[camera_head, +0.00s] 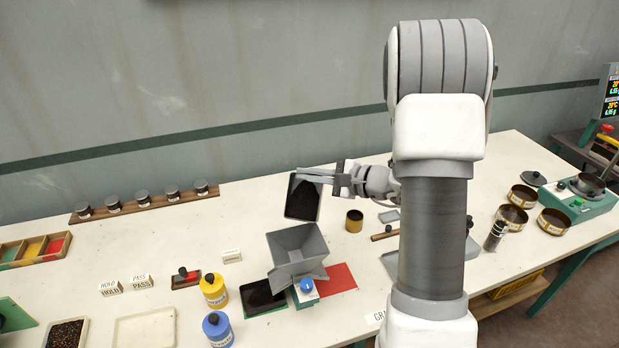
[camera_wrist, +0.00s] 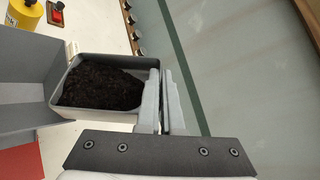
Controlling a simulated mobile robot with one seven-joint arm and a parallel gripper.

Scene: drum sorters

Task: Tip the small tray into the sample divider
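The small tray (camera_head: 303,197) is grey and holds dark granular material. In the wrist view the small tray (camera_wrist: 154,64) is gripped at its rim, with the dark heap inside. My gripper (camera_head: 333,180) is shut on the tray's edge; the fingers show in the wrist view (camera_wrist: 163,95). The tray is held up, just behind and above the sample divider. The sample divider (camera_head: 298,247) is a grey hopper on a stand with a blue knob. In the wrist view part of the hopper (camera_wrist: 25,75) lies left of the tray.
A dark-filled tray on green (camera_head: 262,297) and a red mat (camera_head: 337,279) flank the divider. Yellow (camera_head: 213,291) and blue (camera_head: 217,330) bottles stand front left. A brass cup (camera_head: 354,221) stands right of the small tray. Lidded jars (camera_head: 143,198) line a rear rack.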

